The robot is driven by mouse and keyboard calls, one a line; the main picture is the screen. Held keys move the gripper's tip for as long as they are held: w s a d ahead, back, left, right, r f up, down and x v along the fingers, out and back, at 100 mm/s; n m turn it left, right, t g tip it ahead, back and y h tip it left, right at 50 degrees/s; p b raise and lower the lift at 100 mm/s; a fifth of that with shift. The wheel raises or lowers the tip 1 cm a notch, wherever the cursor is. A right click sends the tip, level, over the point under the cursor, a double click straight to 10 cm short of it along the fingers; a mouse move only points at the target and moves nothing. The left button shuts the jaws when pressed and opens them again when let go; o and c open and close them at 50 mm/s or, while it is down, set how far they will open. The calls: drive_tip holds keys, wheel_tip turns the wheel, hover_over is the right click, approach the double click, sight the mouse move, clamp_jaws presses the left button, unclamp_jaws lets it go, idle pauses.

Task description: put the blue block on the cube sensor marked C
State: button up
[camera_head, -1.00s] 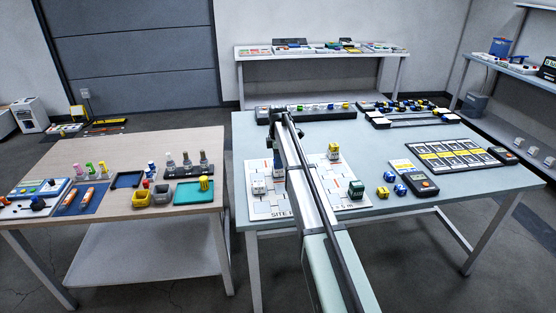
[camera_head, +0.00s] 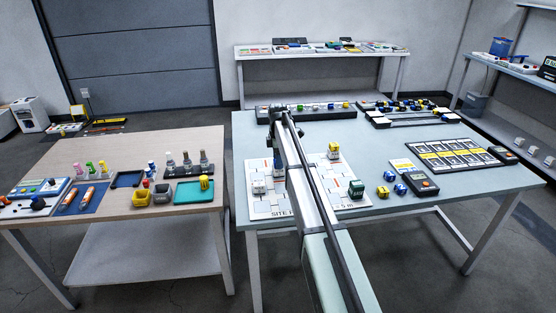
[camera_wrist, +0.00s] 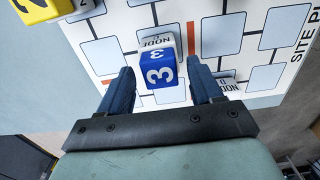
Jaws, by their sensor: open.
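In the wrist view a blue block (camera_wrist: 158,70) with a white 3 sits between the two dark blue fingers of my gripper (camera_wrist: 162,68). The fingers are open, with a gap on each side of the block. A white sensor (camera_wrist: 158,41) with upside-down NODE lettering shows directly behind the block and seems to be under it. Its letter is hidden, so I cannot tell whether it is C. Another white NODE sensor (camera_wrist: 229,84) is partly hidden by the right finger. In the head view my arm hides the blue block.
The sensors stand on a white site-plan board (camera_head: 262,209). A yellow block (camera_head: 333,147) and a green block (camera_head: 356,186) are on its right part. Small blue and yellow blocks (camera_head: 383,190), a handheld meter (camera_head: 422,184) and a card rack (camera_head: 452,154) lie to the right.

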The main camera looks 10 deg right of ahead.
wheel_tip(320, 180, up, 12)
idle(0.5)
drive_tip(key=shift+f, duration=0.1)
